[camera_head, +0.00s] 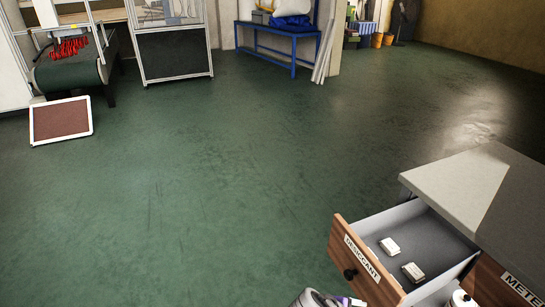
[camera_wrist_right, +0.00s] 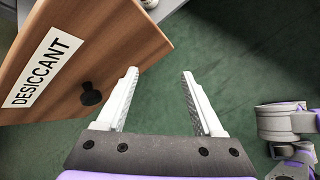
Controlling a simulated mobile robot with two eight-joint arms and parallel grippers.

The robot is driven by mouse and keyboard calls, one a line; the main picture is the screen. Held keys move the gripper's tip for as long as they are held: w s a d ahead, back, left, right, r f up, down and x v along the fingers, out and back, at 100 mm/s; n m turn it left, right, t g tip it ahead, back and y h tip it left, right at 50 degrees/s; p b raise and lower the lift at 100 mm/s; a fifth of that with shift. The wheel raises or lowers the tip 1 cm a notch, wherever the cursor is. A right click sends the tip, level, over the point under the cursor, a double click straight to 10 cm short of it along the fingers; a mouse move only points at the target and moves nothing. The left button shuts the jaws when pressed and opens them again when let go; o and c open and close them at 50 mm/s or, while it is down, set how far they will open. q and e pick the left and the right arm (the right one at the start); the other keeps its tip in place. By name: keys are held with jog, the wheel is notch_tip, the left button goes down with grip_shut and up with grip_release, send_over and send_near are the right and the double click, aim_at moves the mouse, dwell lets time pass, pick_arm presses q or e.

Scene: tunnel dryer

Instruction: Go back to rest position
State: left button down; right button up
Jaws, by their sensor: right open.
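My right gripper (camera_wrist_right: 160,75) is open and empty in the right wrist view. Its two fingers are apart over the green floor, beside the wooden front of the open drawer. The drawer (camera_head: 364,260), labelled DESICCANT, is pulled out of the grey-topped cabinet in the head view. Its front with a dark round knob also fills the left of the wrist view (camera_wrist_right: 115,50). Two small white packets lie inside the drawer, one farther back (camera_head: 389,246) and one nearer (camera_head: 413,272). Only bits of my own arms show at the bottom of the head view. My left gripper is not in view.
The cabinet top (camera_head: 470,180) stands at the right, with another label starting METE below. A framed brown panel (camera_head: 61,120) stands by a conveyor (camera_head: 75,72) with red items at the far left. A blue bench (camera_head: 278,36) is at the back. The middle floor is clear.

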jog(key=s+a+m+t+y, duration=0.1)
jog(key=s+a+m+y, duration=0.2)
jog(key=s+m+y, duration=0.8)
pick_arm(q)
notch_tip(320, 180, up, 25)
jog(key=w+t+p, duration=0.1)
jog(key=p, duration=2.1)
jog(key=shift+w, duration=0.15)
pick_arm(e)
notch_tip(320, 180, up, 25)
jog(key=m+t+h, duration=0.1)
jog(key=m+h, duration=0.1)
jog(key=shift+s+a+m+h, duration=0.15)
jog(key=shift+s+m+h, duration=0.25)
jog(key=shift+s, duration=0.05)
